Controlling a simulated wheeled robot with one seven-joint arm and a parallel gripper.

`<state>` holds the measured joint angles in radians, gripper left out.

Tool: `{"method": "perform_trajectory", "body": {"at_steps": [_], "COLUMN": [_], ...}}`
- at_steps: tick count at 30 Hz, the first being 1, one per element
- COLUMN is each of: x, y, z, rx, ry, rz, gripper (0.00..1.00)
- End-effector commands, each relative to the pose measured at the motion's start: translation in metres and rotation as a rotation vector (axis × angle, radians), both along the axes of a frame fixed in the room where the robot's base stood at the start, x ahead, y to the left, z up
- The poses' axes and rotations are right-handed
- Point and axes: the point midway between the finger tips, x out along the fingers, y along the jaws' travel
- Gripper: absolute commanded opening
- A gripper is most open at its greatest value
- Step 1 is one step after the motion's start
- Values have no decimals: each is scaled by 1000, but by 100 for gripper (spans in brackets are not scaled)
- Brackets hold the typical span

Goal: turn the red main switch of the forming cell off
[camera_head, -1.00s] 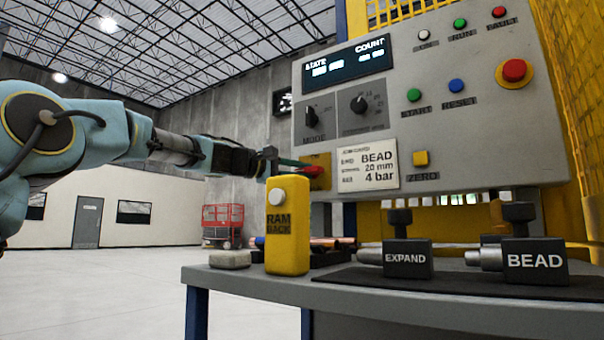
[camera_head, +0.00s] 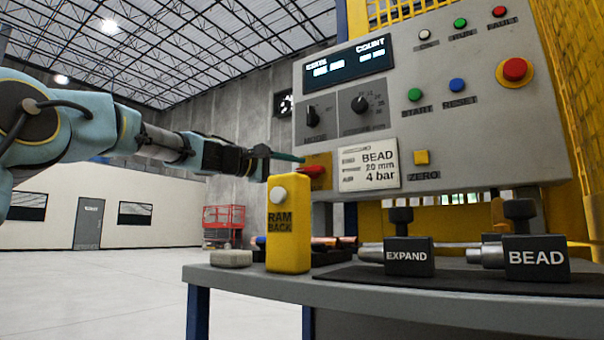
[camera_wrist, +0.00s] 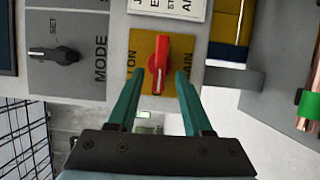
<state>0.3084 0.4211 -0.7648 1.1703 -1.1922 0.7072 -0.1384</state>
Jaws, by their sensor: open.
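The red main switch (camera_head: 311,171) sits on a yellow plate at the lower left of the grey control panel (camera_head: 450,100). In the wrist view the red handle (camera_wrist: 159,62) lies lengthwise between my fingers, with "ON" lettered to its left and "MAIN" partly hidden to its right. My gripper (camera_wrist: 157,78) is open, with one teal finger on each side of the handle's lower end and a gap visible on both sides. In the head view my gripper (camera_head: 300,159) reaches the switch from the left; its fingertips are close to the plate, and contact cannot be told.
A yellow RAM BACK box (camera_head: 289,222) stands on the bench (camera_head: 400,303) below my gripper. The black MODE knob (camera_wrist: 68,56) is near the switch. EXPAND (camera_head: 408,257) and BEAD (camera_head: 537,259) tooling blocks stand at the right. The space left of the bench is open.

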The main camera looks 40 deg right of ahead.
Motion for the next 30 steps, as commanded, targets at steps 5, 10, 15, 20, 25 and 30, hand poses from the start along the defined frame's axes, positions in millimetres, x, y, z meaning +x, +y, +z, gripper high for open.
{"method": "perform_trajectory", "body": {"at_steps": [5, 10, 15, 20, 25, 30], "x": [6, 9, 11, 11, 11, 11], "y": [36, 64, 81, 84, 84, 84], "z": [-2, -2, -1, -1, -1, -1], "rx": [1, 1, 1, 0, 0, 0], "ry": [-3, -1, -1, 0, 0, 0], "rz": [5, 3, 2, -1, -1, -1], "gripper": [50, 50, 50, 50, 50, 50]}}
